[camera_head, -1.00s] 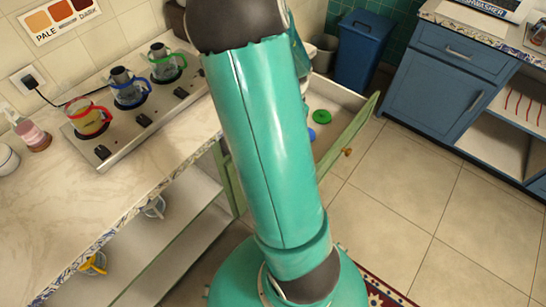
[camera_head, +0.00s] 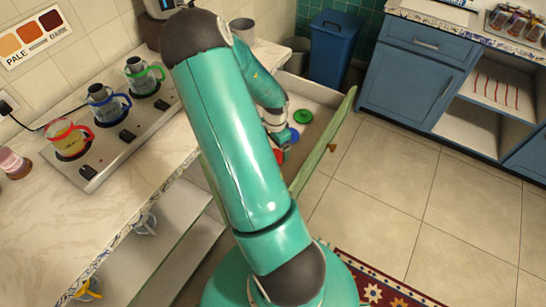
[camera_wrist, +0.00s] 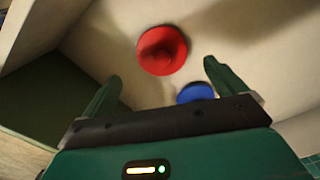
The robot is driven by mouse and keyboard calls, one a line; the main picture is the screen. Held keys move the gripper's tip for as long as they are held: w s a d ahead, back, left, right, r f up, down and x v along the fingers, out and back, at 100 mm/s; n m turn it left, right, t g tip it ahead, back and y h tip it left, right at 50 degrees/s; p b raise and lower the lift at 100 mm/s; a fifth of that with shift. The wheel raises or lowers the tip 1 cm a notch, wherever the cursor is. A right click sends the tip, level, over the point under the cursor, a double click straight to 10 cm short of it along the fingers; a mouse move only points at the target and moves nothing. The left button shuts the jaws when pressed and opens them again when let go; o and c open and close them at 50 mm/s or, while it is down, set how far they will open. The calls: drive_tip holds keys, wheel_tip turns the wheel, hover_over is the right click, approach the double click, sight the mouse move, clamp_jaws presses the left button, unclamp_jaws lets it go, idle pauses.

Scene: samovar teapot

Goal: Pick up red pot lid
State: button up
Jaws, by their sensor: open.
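The red pot lid (camera_wrist: 163,50) lies on the pale bottom of the open drawer. In the wrist view it is round, with a darker knob in the middle. In the head view only a small part of it (camera_head: 278,156) shows beside my arm. My gripper (camera_wrist: 158,78) is open and empty. Its two green fingers point toward the lid, which lies beyond and between their tips, apart from them. In the head view my gripper reaches down into the drawer, partly hidden by my arm.
A blue lid (camera_wrist: 196,93) lies near the right finger. A green lid (camera_head: 303,116) lies farther back in the drawer. The drawer's green front panel (camera_head: 325,147) stands at the right. Pots with red, blue and green handles stand on the stove (camera_head: 128,130).

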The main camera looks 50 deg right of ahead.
drive_tip(key=f, duration=0.5)
drive_tip(key=shift+w+a, duration=0.15)
drive_tip(key=shift+w, duration=0.05)
drive_tip(key=shift+r, duration=0.1)
drive_tip(key=c, duration=1)
